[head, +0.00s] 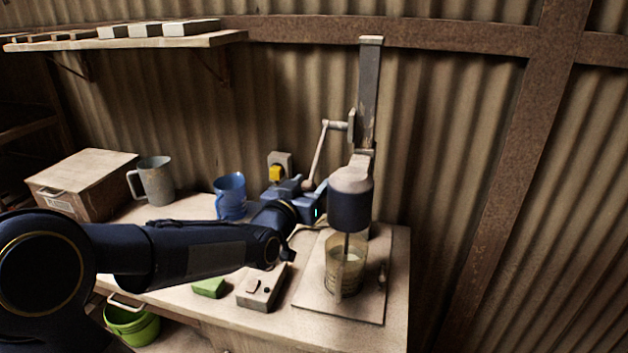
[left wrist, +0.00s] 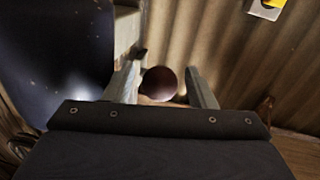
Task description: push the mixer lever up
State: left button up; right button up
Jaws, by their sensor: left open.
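The mixer stands at the right of the bench, with its dark motor head (head: 350,203) over a clear beaker (head: 345,268). Its crank-shaped lever (head: 317,150) hangs down on the left of the post, its lower end at my left gripper (head: 312,188). In the left wrist view, a round dark brown knob (left wrist: 159,84), seemingly the lever's end, shows between the two fingers of my open left gripper (left wrist: 162,76). A gap seems to show on the knob's right; I cannot tell whether the left finger touches it. My right gripper is not in view.
A blue mug (head: 230,195), a grey metal mug (head: 155,181) and a box (head: 82,180) stand at the back left. A yellow wall switch (head: 275,173) is behind my gripper. A green block (head: 209,287) and a small control box (head: 262,288) lie in front.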

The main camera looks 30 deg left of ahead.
pick_arm(q)
jog(key=shift+w, duration=0.85)
grip_shut()
